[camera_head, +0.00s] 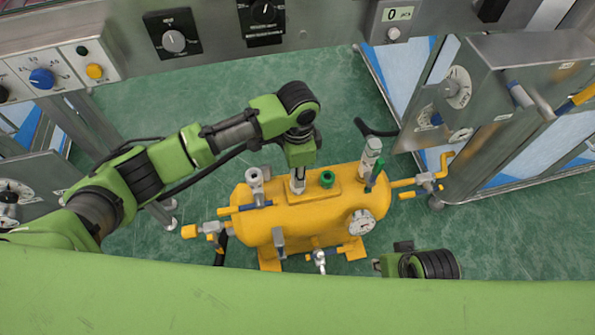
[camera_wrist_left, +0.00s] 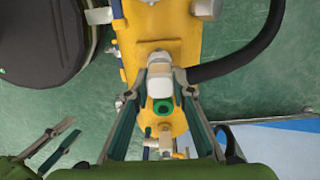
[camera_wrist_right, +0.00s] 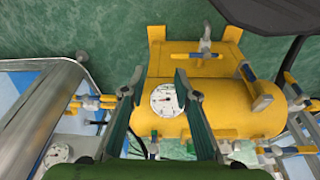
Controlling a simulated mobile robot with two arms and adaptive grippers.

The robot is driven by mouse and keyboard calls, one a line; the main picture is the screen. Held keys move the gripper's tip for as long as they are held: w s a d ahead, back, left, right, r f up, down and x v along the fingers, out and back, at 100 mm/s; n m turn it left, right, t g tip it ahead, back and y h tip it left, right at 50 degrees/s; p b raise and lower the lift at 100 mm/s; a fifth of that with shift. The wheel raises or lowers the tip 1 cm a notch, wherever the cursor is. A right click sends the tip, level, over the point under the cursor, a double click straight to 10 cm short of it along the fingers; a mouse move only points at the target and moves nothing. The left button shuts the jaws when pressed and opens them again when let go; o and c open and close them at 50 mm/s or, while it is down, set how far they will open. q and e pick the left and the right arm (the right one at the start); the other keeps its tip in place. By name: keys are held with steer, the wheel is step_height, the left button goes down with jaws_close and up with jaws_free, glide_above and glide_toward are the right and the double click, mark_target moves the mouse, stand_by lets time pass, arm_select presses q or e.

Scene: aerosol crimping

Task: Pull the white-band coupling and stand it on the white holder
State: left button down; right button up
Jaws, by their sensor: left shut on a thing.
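My left gripper (camera_head: 298,186) points down at the top of the yellow tank (camera_head: 285,222). In the left wrist view its fingers (camera_wrist_left: 168,80) are shut on a pale grey and white fitting (camera_wrist_left: 160,66), which looks like the white-band coupling; it still appears to be at the tank's top plate. The fingers and arm mostly hide it in the head view. My right gripper (camera_wrist_right: 160,78) is open and empty in the right wrist view, with the tank's gauge beyond its fingers. I cannot pick out the white holder with certainty.
A green-ringed port (camera_head: 327,179) is close beside the left gripper. Grey-white fittings stand at the tank's left (camera_head: 255,182) and right (camera_head: 371,152). A round gauge (camera_head: 361,222) faces forward. A black hose (camera_wrist_left: 245,50) curves near the left fingers. Steel cabinets (camera_head: 510,90) flank the tank.

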step_height(320, 180, down, 5)
steer(key=shift+a+r+p, duration=0.1)
steer(key=shift+p, duration=0.5)
stand_by(0.8)
steer(key=shift+w+r, duration=0.1)
steer(key=shift+w, duration=0.1)
stand_by(0.4)
steer(key=shift+f+p, duration=0.3)
steer(key=shift+f, duration=0.45)
steer(key=shift+f, duration=0.1)
